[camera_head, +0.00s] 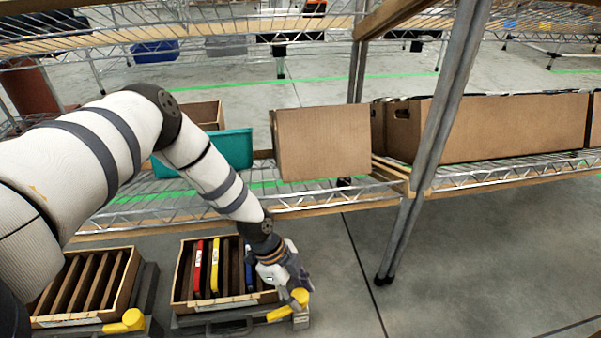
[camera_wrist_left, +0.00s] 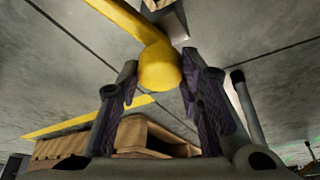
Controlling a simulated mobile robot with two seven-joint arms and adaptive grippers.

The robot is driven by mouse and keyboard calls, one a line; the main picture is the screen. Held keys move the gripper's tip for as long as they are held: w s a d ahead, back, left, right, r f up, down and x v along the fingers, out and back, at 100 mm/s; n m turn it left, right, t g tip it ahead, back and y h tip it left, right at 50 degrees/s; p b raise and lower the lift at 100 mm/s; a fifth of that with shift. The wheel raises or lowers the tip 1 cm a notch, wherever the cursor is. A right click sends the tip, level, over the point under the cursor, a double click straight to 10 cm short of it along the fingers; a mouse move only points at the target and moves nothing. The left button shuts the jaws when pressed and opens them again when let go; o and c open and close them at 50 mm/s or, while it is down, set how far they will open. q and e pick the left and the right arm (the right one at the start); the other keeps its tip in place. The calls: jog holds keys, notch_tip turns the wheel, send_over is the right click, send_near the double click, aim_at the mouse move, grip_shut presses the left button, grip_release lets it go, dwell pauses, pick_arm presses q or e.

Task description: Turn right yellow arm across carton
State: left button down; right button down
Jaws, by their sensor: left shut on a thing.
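The right carton (camera_head: 224,300) is an open, tilted box with dark dividers; red, yellow and blue flat items stand in its slots. The right yellow arm (camera_head: 283,313) is at its front right corner, with its rounded end toward the right. My left gripper (camera_head: 298,293) is at that end. In the left wrist view, the left gripper's fingers (camera_wrist_left: 160,80) stand on both sides of the yellow arm's knob (camera_wrist_left: 158,66) and are shut on it. A carton (camera_wrist_left: 150,136) shows behind the fingers. My right gripper is not in view.
A left carton (camera_head: 90,285) with empty slots and its own yellow arm (camera_head: 126,322) stands at the left. A wire shelf (camera_head: 330,197) behind holds a teal bin (camera_head: 232,150) and cardboard boxes (camera_head: 322,140). A metal post (camera_head: 436,130) rises at the right. Floor at the lower right is clear.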

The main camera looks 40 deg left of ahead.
pick_arm(q)
jog(key=c, duration=1.1)
grip_release()
jog(key=v, duration=0.7)
jog(key=shift+r, duration=0.2)
jog(key=shift+a, duration=0.1)
